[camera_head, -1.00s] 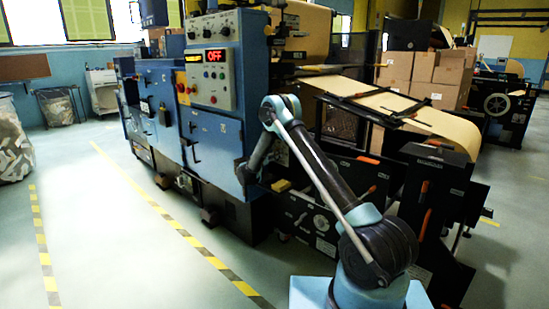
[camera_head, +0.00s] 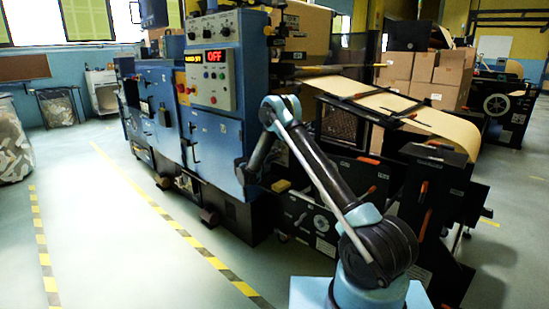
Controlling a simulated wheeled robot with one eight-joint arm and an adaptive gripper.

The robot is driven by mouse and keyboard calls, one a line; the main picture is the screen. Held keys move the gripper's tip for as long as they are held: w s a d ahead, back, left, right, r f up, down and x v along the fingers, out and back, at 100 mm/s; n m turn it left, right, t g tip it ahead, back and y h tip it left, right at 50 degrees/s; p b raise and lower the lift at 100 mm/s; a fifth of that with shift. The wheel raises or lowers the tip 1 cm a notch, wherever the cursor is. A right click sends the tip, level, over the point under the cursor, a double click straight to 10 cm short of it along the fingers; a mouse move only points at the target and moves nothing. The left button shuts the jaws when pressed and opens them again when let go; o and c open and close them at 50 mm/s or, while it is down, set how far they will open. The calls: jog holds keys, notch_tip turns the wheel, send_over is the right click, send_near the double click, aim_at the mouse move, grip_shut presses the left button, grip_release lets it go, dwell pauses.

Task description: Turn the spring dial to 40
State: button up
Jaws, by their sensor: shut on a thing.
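My arm rises from the lower right and bends down to the right edge of the blue machine cabinet (camera_head: 213,146). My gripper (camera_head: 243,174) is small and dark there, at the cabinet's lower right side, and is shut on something. The spring dial cannot be made out; the spot at the jaws is hidden by the gripper and wrist. No scale or number such as 40 can be read there. A red display (camera_head: 215,57) on the control panel (camera_head: 211,83) reads OFF, with small amber text to its left.
Brown kraft paper (camera_head: 405,108) runs down over the dark right-hand section of the machine (camera_head: 345,190). Stacked cartons (camera_head: 440,75) stand behind it. Yellow-black floor tape (camera_head: 180,228) runs along the machine's front.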

jog(key=shift+w+n, duration=0.1)
jog(key=shift+n, duration=2.2)
jog(key=o, duration=1.1)
jog(key=shift+f, duration=0.15)
jog(key=v, duration=1.2)
